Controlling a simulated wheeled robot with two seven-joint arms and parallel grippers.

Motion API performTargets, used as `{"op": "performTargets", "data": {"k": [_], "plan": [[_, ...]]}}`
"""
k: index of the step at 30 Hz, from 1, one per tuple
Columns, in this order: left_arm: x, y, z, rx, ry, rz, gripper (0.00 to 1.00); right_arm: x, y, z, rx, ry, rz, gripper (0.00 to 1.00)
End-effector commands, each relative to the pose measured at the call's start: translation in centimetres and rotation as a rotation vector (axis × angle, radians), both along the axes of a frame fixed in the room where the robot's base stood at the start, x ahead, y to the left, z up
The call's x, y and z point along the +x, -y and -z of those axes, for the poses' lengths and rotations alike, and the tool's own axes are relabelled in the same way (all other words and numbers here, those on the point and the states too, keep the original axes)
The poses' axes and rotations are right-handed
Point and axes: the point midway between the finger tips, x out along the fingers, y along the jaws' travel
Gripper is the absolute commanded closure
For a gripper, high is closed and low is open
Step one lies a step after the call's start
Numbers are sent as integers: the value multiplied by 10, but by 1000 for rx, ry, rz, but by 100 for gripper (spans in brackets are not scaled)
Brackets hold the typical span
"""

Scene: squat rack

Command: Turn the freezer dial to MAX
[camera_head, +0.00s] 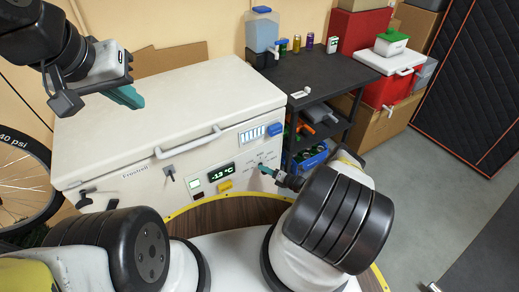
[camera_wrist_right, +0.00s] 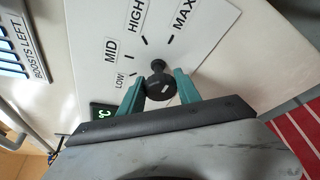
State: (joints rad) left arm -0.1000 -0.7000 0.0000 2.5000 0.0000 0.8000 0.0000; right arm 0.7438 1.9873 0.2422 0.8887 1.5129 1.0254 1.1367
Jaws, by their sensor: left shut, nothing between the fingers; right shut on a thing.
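The white chest freezer (camera_head: 190,105) has a front panel with a display reading about -13 °C. In the right wrist view, the black freezer dial (camera_wrist_right: 159,83) sits on the white panel among the labels LOW, MID, HIGH and MAX (camera_wrist_right: 182,22). My right gripper (camera_wrist_right: 160,86) is shut on the dial, one teal finger on each side. I cannot tell for sure which label the dial points to. In the head view my right gripper (camera_head: 266,170) is at the panel's right part and covers the dial. My left gripper (camera_head: 136,102) is shut and empty above the freezer lid.
The freezer front also carries a lid handle (camera_head: 188,143), a yellow button (camera_head: 225,186) and a blue part (camera_head: 274,130). A black shelf cart (camera_head: 310,72) with a water jug (camera_head: 262,30) stands to the right. A bicycle wheel (camera_head: 20,175) is at the left.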

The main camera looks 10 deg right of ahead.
Motion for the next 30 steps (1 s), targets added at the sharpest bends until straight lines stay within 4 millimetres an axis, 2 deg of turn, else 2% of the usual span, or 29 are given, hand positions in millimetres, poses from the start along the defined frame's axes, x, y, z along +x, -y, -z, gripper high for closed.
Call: {"op": "performTargets", "data": {"k": [9,10,13,23,30], "plan": [[0,0,0,0,0,0,100,0,2,0,1,-2,3,100],[0,0,0,0,0,0,100,0,2,0,1,-2,3,58],[0,0,0,0,0,0,100,0,1,0,1,-2,3,39],[0,0,0,0,0,0,100,-1,2,0,1,-1,2,38],[0,0,0,0,0,0,100,-24,22,-7,1,-3,5,38]]}}
